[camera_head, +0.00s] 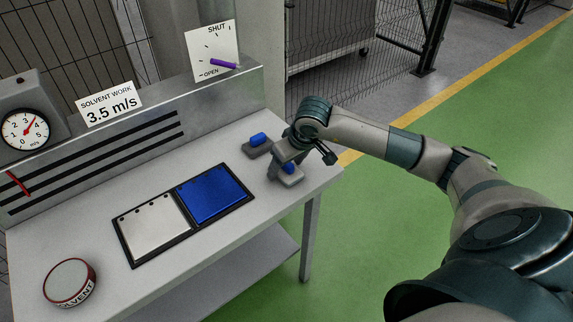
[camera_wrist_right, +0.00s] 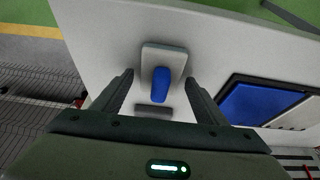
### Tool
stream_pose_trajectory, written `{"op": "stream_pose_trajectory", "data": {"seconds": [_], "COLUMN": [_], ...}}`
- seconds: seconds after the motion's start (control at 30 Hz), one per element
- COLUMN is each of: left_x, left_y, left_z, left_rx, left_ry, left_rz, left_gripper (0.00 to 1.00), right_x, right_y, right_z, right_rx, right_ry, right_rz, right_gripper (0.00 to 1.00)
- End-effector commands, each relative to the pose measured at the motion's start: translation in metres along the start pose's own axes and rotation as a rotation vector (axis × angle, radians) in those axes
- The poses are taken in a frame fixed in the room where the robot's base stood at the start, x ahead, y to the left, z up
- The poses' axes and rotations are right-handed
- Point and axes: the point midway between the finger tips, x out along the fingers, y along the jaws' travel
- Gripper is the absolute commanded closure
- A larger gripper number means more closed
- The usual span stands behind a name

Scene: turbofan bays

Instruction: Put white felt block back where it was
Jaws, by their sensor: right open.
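A pale block with a blue grip, which looks like the white felt block (camera_head: 291,181), rests on the bench near its right end. In the right wrist view the pale block (camera_wrist_right: 163,57) lies ahead, its blue grip reaching between the fingers. My right gripper (camera_head: 303,166) is over this block, partly hiding it; its fingers (camera_wrist_right: 158,92) are open on either side of the blue grip. I cannot tell whether they touch it. A darker grey block (camera_head: 257,150) with a blue grip sits just behind and to the left. My left gripper is out of view.
A black-framed tray (camera_head: 134,264) holds a white panel (camera_head: 152,228) and a blue panel (camera_head: 212,194). A solvent tin (camera_head: 70,283) stands front left. The slotted rear panel (camera_head: 110,155) carries a gauge (camera_head: 26,130) and a SHUT/OPEN plate with a purple lever (camera_head: 223,64).

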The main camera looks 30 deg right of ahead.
Motion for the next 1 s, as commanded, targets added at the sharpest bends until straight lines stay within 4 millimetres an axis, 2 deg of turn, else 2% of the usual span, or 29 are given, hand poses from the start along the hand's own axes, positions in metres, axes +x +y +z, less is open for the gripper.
{"op": "stream_pose_trajectory", "data": {"seconds": [0.17,0.27,0.37,0.6,0.8,1.0], "left_x": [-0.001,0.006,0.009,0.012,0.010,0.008], "left_y": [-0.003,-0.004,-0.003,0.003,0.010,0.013], "left_z": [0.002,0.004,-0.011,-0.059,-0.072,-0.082], "left_rx": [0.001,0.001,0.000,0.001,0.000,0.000], "left_ry": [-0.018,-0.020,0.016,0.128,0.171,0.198], "left_rz": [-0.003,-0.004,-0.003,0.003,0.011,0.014], "left_gripper": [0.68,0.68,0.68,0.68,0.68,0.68], "right_x": [-0.004,-0.017,-0.033,-0.079,-0.108,-0.121], "right_y": [0.000,0.001,0.001,0.001,0.000,0.000], "right_z": [-0.001,-0.002,-0.001,-0.002,-0.002,-0.001], "right_rx": [0.000,-0.001,-0.003,-0.002,0.000,0.001], "right_ry": [0.000,0.004,0.004,0.005,0.004,0.002], "right_rz": [0.000,0.001,0.002,0.001,0.000,0.000], "right_gripper": [0.33,0.33,0.33,0.33,0.33,0.33]}}
